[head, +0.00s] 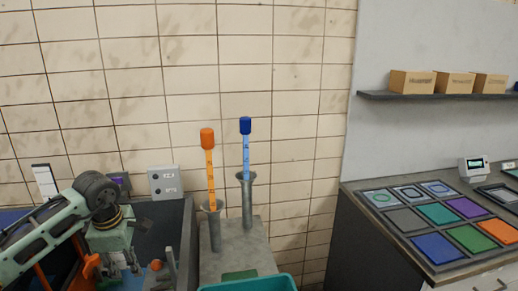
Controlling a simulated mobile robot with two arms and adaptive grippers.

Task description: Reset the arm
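My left arm (45,232) comes in from the left, pale green with dark joints. Its gripper (120,268) points down over the dark bench at the lower left. Its fingers are small and blend with the parts behind them, so I cannot tell whether they are open or shut. No held object is clear. My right gripper is not in view.
An orange-capped stick (208,165) and a blue-capped stick (246,150) stand in metal holders on a grey block (238,255). A teal bin (250,284) is in front. Coloured tiles (437,213) lie on the right counter; boxes (412,82) sit on a shelf.

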